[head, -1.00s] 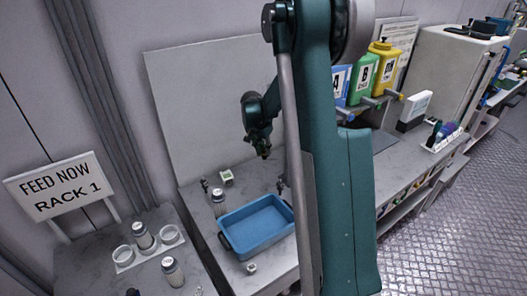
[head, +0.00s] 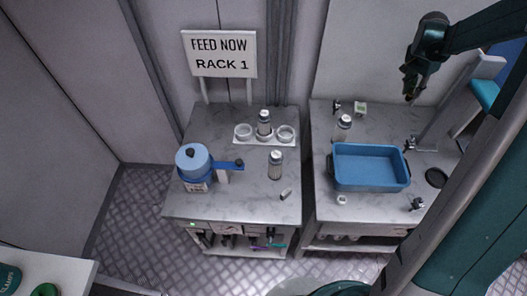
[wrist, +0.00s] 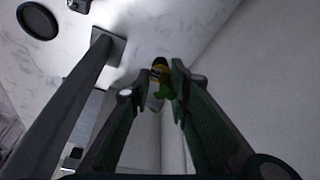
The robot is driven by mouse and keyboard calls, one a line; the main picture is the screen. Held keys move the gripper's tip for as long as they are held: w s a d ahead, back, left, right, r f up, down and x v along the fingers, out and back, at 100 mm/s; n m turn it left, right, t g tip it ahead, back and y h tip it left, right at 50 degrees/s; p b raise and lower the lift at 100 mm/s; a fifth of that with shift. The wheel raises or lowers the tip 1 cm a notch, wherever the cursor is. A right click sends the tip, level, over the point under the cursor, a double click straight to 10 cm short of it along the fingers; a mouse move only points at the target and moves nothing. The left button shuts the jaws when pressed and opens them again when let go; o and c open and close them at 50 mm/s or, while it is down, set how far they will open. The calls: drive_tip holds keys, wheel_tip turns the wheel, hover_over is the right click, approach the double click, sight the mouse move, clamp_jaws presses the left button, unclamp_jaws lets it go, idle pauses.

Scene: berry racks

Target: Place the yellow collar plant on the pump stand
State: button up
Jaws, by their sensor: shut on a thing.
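My gripper (head: 410,94) hangs in the air at the upper right of the head view, its fingers pointing down over the back of the right bench. In the wrist view its fingers (wrist: 150,88) are shut on a small plant with a yellow collar (wrist: 160,66) and green parts below it. The plant is too small and dark to make out in the head view. No part is clearly recognisable as the pump stand. A grey post with a square foot (wrist: 103,45) rises from the bench, left of the fingers in the wrist view, apart from the plant.
A blue tub (head: 370,187) stands on the right bench, with a capped bottle (head: 343,127) behind it.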

drive_tip(key=s+a+n+t+y+b, duration=0.25)
drive_tip(key=a+n, duration=0.65)
drive_tip(key=a, duration=2.6)
drive_tip(key=s+a+n+b, duration=0.2)
drive_tip(key=s+a+n, duration=0.35)
drive_tip(key=a, duration=1.05)
drive_tip(key=s+a+n+y+b, duration=0.1)
drive_tip(key=s+a+n+y, duration=0.15)
drive_tip(key=s+a, duration=1)
wheel_tip(320, 180, down, 11)
drive_tip(key=shift+n+g+h, duration=0.3)
drive_tip(key=shift+g, duration=0.05)
drive_tip(key=shift+w+a, duration=0.1)
drive_tip(key=shift+f+b, duration=0.65)
drive_tip(key=shift+f, duration=2.2)
